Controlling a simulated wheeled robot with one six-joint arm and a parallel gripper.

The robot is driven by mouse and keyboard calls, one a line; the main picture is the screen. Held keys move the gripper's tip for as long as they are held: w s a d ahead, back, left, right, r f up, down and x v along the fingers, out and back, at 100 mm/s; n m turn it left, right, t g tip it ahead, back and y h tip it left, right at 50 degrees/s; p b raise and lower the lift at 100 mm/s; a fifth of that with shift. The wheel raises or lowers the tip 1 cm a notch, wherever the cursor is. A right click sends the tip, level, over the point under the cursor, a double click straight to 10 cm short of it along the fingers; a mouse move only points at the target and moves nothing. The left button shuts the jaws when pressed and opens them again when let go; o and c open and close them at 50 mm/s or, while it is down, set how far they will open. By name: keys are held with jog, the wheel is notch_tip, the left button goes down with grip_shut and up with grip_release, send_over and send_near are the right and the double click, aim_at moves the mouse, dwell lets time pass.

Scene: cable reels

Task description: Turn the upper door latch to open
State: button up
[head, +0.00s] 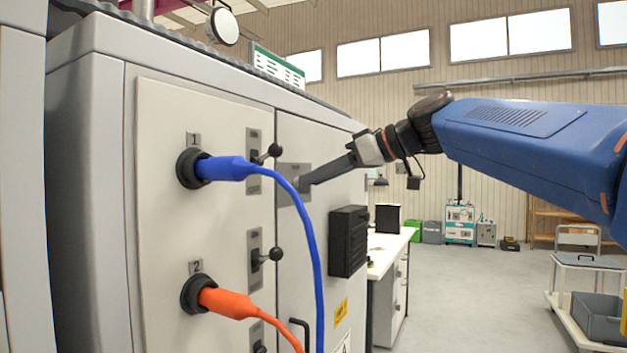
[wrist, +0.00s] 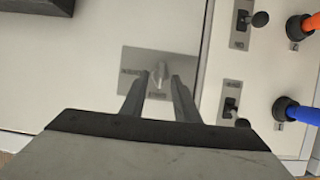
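The upper door latch is a small light metal knob (wrist: 159,73) on a square grey plate (wrist: 190,66). The plate also shows in the head view (head: 284,180), high on the cabinet door (head: 318,150). In the wrist view the knob points roughly up and down the picture. Small labels on the plate are too small to read. My gripper (wrist: 158,79) has one finger on each side of the knob, with gaps showing. It is open. In the head view my gripper (head: 303,183) reaches the plate from the right and hides part of it.
A blue cable (head: 230,169) and an orange cable (head: 228,303) plug in left of the door and hang near it. Black ball-ended levers (head: 268,154) stick out between them and the door. A black vent box (head: 347,240) projects below right of the latch. Open floor (head: 470,290) lies to the right.

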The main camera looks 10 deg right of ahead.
jog(key=shift+x, duration=0.8)
grip_shut()
jog(key=m+g+y, duration=0.1)
jog(key=m+y, duration=0.1)
jog(key=m, duration=0.2)
jog(key=m+g+y, duration=0.1)
jog(key=m+y, duration=0.1)
jog(key=m, duration=0.2)
jog(key=w+f+m+g+y, duration=0.1)
jog(key=m+y, duration=0.1)
jog(key=m, duration=0.3)
jog(key=shift+d+f+g, duration=0.1)
jog(key=shift+d+g, duration=0.3)
jog(key=shift+m+y, duration=0.3)
